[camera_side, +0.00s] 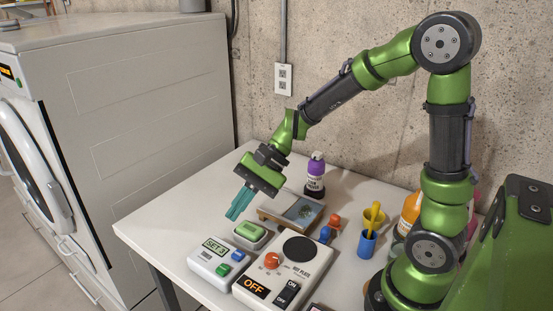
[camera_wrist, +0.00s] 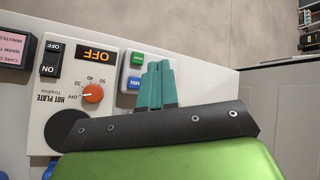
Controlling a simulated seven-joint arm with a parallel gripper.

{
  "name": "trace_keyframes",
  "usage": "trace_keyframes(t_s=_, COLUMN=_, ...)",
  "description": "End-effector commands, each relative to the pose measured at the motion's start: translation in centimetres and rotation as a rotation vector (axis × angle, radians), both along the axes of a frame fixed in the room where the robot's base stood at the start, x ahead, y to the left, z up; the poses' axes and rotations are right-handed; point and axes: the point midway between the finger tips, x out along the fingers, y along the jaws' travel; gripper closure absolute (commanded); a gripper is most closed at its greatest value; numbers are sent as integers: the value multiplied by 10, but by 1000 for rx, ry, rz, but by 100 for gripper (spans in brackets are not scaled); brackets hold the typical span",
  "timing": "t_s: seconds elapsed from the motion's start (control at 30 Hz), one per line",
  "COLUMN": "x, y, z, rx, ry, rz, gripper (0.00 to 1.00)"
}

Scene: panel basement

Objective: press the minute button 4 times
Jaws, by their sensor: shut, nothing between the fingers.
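A white timer box (camera_side: 208,268) sits at the table's front left, its display showing what looks like "SET 3". It has a blue button (camera_side: 238,256) and a green button (camera_side: 222,269). In the wrist view the blue button (camera_wrist: 134,83) appears to be marked MIN, with the green button (camera_wrist: 137,58) above it. My gripper (camera_side: 233,214) is shut and empty, its teal fingers in the air above the table, apart from the timer. In the wrist view the fingertips (camera_wrist: 158,66) are just right of the buttons and hide part of the timer.
A hot plate control (camera_side: 308,271) reading OFF is right of the timer. A small box with a green top (camera_side: 249,232) stands behind it. A washing machine (camera_side: 130,120) is at left.

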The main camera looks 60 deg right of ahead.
Motion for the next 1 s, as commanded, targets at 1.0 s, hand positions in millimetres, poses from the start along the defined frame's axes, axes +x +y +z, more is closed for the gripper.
trace_keyframes(t_s=1.0, x=0, y=0, z=-85, rx=0, ry=3, rz=0, gripper=100)
